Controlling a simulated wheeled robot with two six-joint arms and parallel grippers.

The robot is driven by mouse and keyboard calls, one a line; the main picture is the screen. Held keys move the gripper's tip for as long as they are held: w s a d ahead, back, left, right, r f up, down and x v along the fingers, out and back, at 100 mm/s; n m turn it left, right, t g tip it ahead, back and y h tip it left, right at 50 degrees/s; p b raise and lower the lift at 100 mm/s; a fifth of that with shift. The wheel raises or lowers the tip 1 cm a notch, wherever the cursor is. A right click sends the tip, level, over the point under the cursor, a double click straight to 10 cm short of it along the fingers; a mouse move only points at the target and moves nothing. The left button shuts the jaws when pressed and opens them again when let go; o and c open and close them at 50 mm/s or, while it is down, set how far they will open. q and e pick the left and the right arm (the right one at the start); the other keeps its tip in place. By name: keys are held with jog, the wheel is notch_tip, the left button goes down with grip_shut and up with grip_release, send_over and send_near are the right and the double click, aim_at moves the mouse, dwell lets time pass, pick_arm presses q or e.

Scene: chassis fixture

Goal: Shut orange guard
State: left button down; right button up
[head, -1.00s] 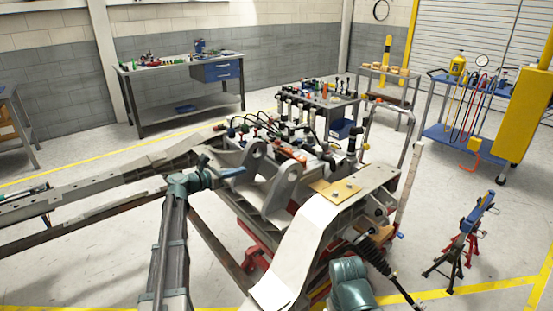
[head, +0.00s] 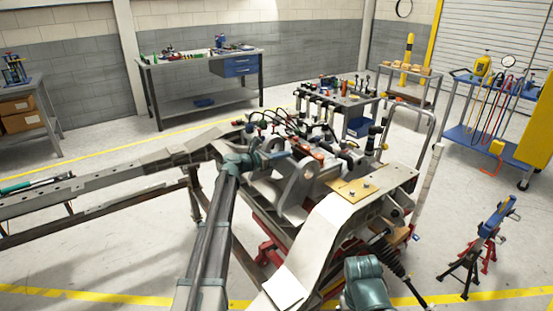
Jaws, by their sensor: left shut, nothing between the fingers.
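An orange-red part (head: 306,158) sits among hoses and fittings on the chassis fixture, just beyond the grey upright lugs. It is small here, and I cannot tell for sure that it is the orange guard or whether it stands open or shut. My left gripper (head: 281,154) is shut and empty. It points right, just left of the orange-red part, above the near side of the fixture; I cannot tell whether they touch. My right gripper is not in view; only a teal part of my right arm shows at the bottom.
The grey chassis rail (head: 110,180) runs off to the left. A curved pale chassis arm (head: 325,235) and a tan plate (head: 360,188) lie right of my left arm. Behind stand a crowded small cart (head: 360,127) and a workbench (head: 200,85). A red-legged stand (head: 487,250) is at right.

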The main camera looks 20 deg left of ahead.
pick_arm(q)
jog(key=shift+w+d+r, duration=0.15)
jog(key=shift+w+r, duration=0.05)
jog(key=shift+w, duration=0.1)
